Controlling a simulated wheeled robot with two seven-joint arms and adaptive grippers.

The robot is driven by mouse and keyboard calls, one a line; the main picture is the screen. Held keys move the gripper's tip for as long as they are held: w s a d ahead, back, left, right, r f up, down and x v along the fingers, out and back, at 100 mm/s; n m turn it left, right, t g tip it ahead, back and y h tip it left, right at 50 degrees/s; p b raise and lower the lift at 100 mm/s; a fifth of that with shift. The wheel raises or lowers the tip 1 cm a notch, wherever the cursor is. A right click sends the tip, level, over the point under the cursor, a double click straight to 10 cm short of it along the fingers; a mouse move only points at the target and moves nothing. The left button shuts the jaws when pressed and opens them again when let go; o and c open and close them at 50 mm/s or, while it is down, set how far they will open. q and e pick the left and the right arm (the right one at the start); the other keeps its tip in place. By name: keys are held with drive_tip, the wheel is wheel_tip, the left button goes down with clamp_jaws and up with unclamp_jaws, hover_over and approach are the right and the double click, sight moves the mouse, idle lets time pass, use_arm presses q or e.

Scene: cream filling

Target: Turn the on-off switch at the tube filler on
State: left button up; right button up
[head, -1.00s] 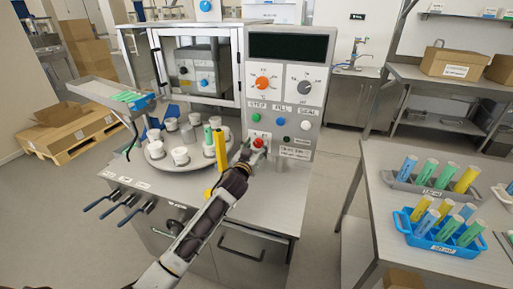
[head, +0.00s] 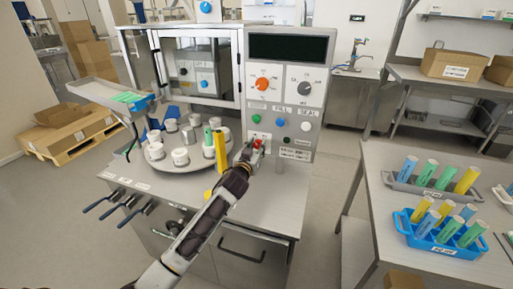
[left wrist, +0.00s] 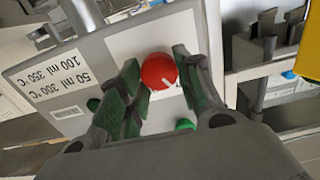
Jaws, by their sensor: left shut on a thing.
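The tube filler (head: 290,75) stands at the back of its metal bench, with a control panel facing me. Its red on-off switch (left wrist: 159,71) is a round knob with a white mark, low on the panel; it also shows in the head view (head: 258,144), partly covered by my gripper. My left gripper (head: 253,152) is at the switch. In the left wrist view its two green-padded fingers (left wrist: 158,85) sit on either side of the red knob, shut on it. My right gripper is not in view.
A round turntable (head: 178,166) with white cups and a yellow post (head: 220,152) stand left of my gripper. An orange dial (head: 263,84) and coloured buttons are above the switch. A blue rack (head: 436,243) of tubes is on the right table.

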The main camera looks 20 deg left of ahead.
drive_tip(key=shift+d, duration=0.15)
use_arm(q)
drive_tip(key=shift+r+m+p, duration=0.1)
drive_tip(key=shift+m+p, duration=0.25)
drive_tip(key=shift+m, duration=0.35)
drive_tip(key=shift+m+p, duration=0.3)
drive_tip(key=shift+m, duration=0.4)
drive_tip(key=m+p, duration=0.1)
drive_tip(key=m, duration=0.2)
drive_tip(key=shift+d, duration=0.1)
drive_tip(key=shift+m+p, duration=0.5)
drive_tip(key=shift+m, duration=0.6)
drive_tip(key=shift+m+p, duration=0.3)
drive_tip(key=shift+m, duration=1.7)
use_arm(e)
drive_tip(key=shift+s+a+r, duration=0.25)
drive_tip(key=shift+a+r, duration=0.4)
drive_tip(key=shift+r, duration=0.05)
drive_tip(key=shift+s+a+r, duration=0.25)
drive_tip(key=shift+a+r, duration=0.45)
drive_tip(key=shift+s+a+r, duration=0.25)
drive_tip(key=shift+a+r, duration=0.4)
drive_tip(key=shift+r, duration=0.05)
use_arm(q)
drive_tip(key=shift+d, duration=0.1)
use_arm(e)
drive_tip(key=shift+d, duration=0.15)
